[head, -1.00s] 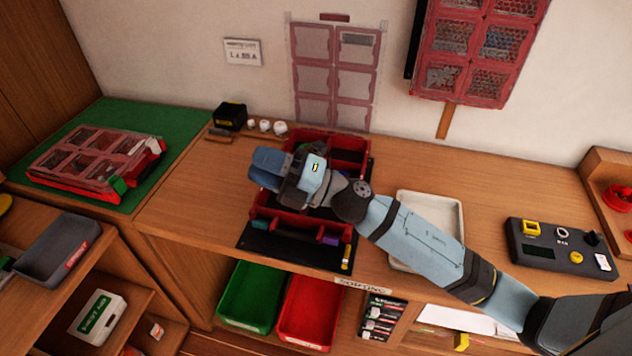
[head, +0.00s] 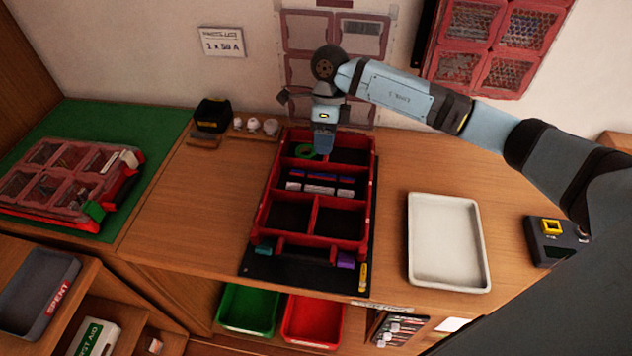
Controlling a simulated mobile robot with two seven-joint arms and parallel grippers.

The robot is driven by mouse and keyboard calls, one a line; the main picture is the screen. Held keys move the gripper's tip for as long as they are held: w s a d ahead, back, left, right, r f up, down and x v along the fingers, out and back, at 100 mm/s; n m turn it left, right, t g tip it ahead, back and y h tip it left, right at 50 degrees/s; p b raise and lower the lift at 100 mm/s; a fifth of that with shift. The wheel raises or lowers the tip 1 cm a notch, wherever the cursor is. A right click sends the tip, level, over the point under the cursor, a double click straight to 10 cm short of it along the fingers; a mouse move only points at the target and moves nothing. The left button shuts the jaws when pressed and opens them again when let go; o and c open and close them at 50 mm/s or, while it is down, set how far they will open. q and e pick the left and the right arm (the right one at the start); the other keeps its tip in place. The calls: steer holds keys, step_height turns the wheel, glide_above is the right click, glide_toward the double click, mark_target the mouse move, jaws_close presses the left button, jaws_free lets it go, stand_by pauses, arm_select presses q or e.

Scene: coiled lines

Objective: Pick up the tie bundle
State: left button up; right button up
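A red compartment tray (head: 369,205) stands on a black mat on the bench. Small pieces in blue, red and white (head: 320,184) lie in the row in front of that; I cannot tell for sure which of these is the tie bundle. My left gripper is not in view.
A white tray (head: 412,252) stands to the right, with a dark device (head: 545,252) beyond it. A red-framed case (head: 50,205) lies on the green mat (head: 140,120) at left. Bare bench lies left of the red tray. Green (head: 247,308) and red (head: 313,320) bins sit below.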

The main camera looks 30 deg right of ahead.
glide_above(322, 184)
step_height(322, 184, down, 5)
steer(key=shift+s+f+p, duration=0.1)
steer(key=shift+s+p, duration=0.05)
steer(key=shift+p, duration=0.2)
steer(key=shift+s+a+f, duration=0.15)
steer(key=shift+f, duration=0.35)
steer(key=shift+s+a+f+p, duration=0.2)
steer(key=shift+f+p, duration=0.1)
steer(key=shift+f, duration=0.15)
steer(key=p+x, duration=0.1)
steer(key=x, duration=0.3)
steer(key=shift+d+f, duration=0.1)
steer(key=shift+d, duration=0.05)
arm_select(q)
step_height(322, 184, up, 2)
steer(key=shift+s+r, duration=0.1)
